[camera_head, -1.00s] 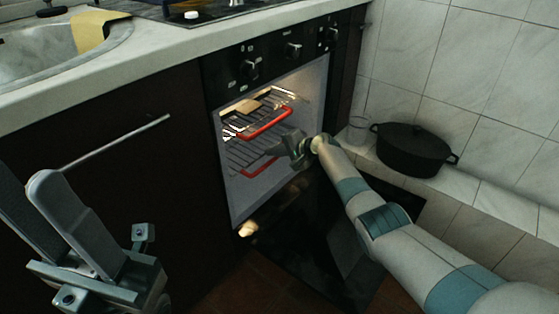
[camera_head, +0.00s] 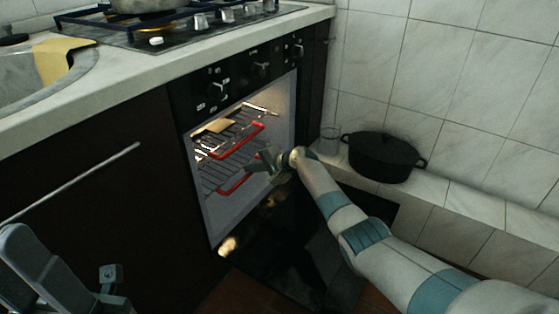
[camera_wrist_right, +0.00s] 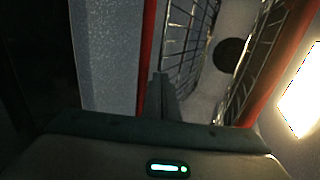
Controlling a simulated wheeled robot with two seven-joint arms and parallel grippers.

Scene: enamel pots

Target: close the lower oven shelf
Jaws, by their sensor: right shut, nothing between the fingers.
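The oven (camera_head: 205,219) is open, with two wire shelves inside. The lower oven shelf (camera_head: 212,181) has a red front bar and sits below the upper shelf (camera_head: 243,121), whose bar is also red. My right gripper (camera_head: 262,160) is shut and empty at the right end of the lower bar, which it partly hides. In the right wrist view a finger (camera_wrist_right: 162,95) lies close beside a red bar (camera_wrist_right: 149,50); contact cannot be told. My left gripper (camera_head: 45,270) is partly in view at the lower left, away from the oven; its jaw opening is unclear.
The dark oven door (camera_head: 275,265) hangs down in front. A black pot (camera_head: 384,158) and a glass (camera_head: 330,140) stand on the tiled ledge to the right. A hob (camera_head: 185,32) is above.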

